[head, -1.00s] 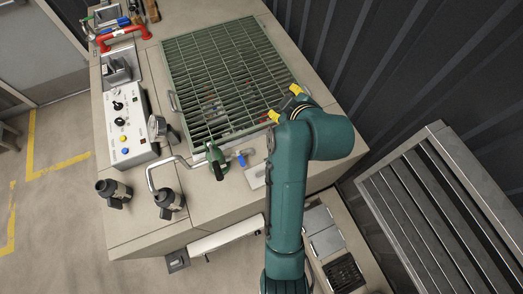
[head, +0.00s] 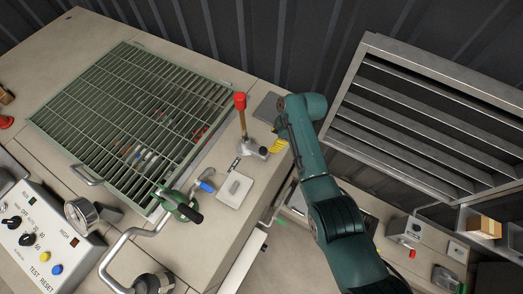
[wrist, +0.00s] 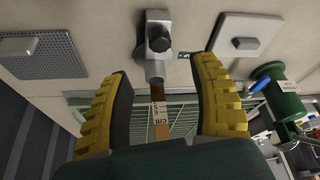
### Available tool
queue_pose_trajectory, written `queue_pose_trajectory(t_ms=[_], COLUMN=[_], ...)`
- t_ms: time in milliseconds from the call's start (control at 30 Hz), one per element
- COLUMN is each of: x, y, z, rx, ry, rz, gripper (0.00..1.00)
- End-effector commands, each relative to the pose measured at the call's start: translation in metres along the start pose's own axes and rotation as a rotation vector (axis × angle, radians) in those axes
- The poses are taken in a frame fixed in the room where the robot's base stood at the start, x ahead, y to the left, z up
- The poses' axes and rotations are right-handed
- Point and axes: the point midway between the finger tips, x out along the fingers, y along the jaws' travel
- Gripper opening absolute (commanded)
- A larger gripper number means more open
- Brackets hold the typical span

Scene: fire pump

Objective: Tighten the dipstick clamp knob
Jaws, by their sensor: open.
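The dipstick (head: 240,107) stands up with a red handle at the right end of the worktop. In the wrist view its brown scale strip (wrist: 158,108) runs between my fingers. The clamp at its foot is a grey metal block (wrist: 155,22) with a dark round knob (wrist: 160,44). The clamp also shows in the head view (head: 251,146). My gripper (head: 277,147) is just right of the clamp. In the wrist view my gripper (wrist: 162,72) has its yellow fingers wide apart, one on each side of the dipstick, with the knob ahead of them. Contact with the knob is not visible.
A green grate (head: 133,130) lies left of the dipstick. A raised light plate (head: 235,189), a blue-handled valve (head: 206,186) and a green fitting (head: 175,205) are nearby. A dark flat plate (head: 268,107) lies behind the clamp. The louvred metal housing (head: 425,110) stands right of my arm.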

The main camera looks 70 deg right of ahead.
Motion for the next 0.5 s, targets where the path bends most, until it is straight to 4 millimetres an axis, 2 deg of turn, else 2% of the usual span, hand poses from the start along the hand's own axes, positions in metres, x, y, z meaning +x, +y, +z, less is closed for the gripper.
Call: queue_pose_trajectory(t_ms=[33,300,400,500], x=[0.015,0.08,0.098,0.108], y=[-0.001,0.0,0.0,0.001], z=[0.0,0.001,0.001,0.0], rx=[-0.001,-0.001,-0.001,-0.001], ry=[-0.001,-0.001,-0.001,0.0], rz=[-0.003,-0.001,0.0,0.001], gripper=[0.61,0.61,0.61,0.61])
